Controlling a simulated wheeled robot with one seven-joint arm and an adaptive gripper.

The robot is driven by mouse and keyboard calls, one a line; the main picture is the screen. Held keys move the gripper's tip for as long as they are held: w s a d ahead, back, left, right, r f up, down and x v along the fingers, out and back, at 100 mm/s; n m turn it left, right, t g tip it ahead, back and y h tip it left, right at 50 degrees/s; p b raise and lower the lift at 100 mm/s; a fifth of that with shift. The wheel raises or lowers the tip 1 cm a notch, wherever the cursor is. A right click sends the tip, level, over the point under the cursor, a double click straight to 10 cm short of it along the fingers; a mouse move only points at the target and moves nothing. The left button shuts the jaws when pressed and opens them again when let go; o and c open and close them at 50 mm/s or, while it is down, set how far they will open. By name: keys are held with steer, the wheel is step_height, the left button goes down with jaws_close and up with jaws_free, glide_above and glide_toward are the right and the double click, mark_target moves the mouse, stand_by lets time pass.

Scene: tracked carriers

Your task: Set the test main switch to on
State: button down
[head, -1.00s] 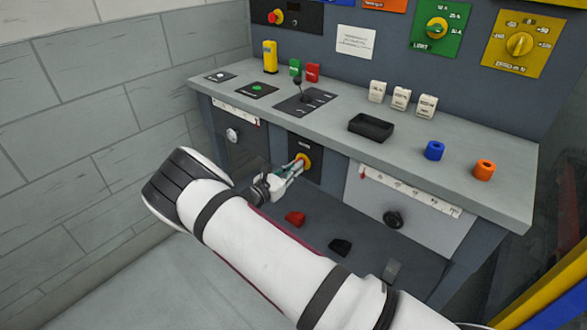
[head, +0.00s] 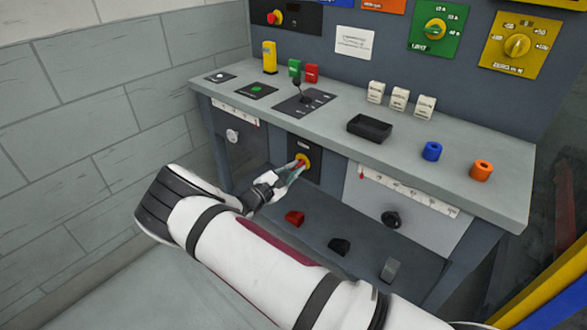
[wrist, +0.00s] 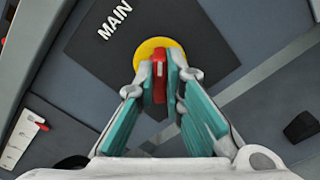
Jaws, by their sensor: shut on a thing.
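The main switch is a red handle (wrist: 159,78) on a round yellow plate (wrist: 150,50), set in a dark panel marked MAIN (wrist: 100,45) in the wrist view. In the head view its yellow plate (head: 304,159) shows on the desk's front, below the worktop. My gripper (wrist: 160,85) is shut on the red handle, with one teal-padded finger on each side of it. In the head view my gripper (head: 292,173) reaches the switch from the lower left. The fingers hide part of the handle and plate.
A red pedal (head: 294,217), a black pedal (head: 339,246) and a grey pedal (head: 390,270) sit below. A black knob (head: 392,219) and scale strip are to the right. The worktop (head: 330,125) overhangs the switch.

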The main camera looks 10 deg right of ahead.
steer(key=m+p, duration=0.1)
steer(key=m, duration=0.3)
steer(key=shift+f+m, duration=0.1)
steer(key=shift+m, duration=0.2)
steer(key=m+p, duration=0.1)
steer(key=m, duration=0.3)
steer(key=shift+s+f, duration=0.1)
steer(key=shift+m, duration=0.3)
steer(key=c, duration=1.7)
jaws_free()
steer(key=v, duration=1.2)
